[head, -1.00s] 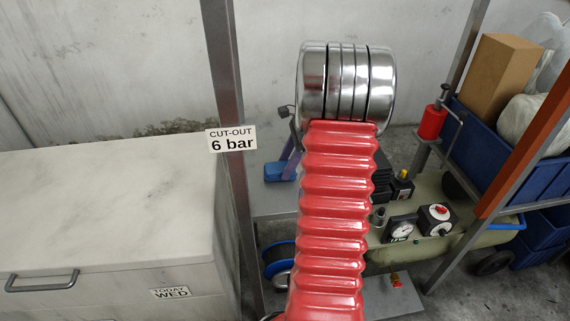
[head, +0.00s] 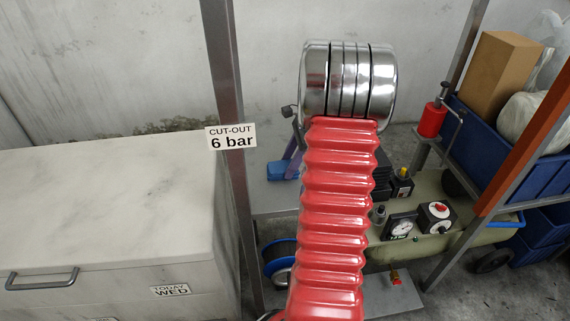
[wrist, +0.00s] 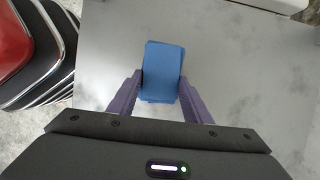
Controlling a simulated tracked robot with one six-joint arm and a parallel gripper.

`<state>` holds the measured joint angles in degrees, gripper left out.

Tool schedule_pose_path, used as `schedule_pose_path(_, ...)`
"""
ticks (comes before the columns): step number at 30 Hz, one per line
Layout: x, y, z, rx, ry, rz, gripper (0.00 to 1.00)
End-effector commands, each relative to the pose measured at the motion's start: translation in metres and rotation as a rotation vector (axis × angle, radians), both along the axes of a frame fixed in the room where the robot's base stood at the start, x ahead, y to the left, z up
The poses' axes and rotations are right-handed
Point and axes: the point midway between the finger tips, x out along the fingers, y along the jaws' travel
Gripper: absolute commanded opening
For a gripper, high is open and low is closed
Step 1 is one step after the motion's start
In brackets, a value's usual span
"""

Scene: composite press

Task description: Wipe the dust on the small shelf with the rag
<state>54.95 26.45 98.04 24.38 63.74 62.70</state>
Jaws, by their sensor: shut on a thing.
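My gripper (wrist: 160,92) has purple fingers shut on the blue rag (wrist: 163,72), one finger on each side. The rag is a folded pad over the grey small shelf (wrist: 110,45); I cannot tell for sure whether it touches the surface. Faint grey mottling, likely dust (wrist: 238,103), lies on the shelf right of the gripper. In the head view the rag (head: 284,170) shows left of my red arm, over the shelf (head: 270,203) behind the post. My arm hides part of the shelf and most of the gripper there.
A metal post with a "6 bar" sign (head: 231,138) stands left of the shelf. A pale chest (head: 90,215) is further left. A cable reel (head: 278,262) sits below.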

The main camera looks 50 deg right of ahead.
Motion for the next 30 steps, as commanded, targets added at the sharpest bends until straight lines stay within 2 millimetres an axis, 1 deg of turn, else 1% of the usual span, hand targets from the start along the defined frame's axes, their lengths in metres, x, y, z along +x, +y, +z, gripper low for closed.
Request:
schedule_pose_path(7, -0.01, -0.012, 0.001, -0.001, 0.001, -0.002, 0.2)
schedule_pose_path(20, -0.012, -0.014, 0.001, 0.0, 0.0, 0.0, 0.2)
schedule_pose_path(30, -0.025, -0.029, -0.001, -0.001, 0.001, -0.001, 0.2)
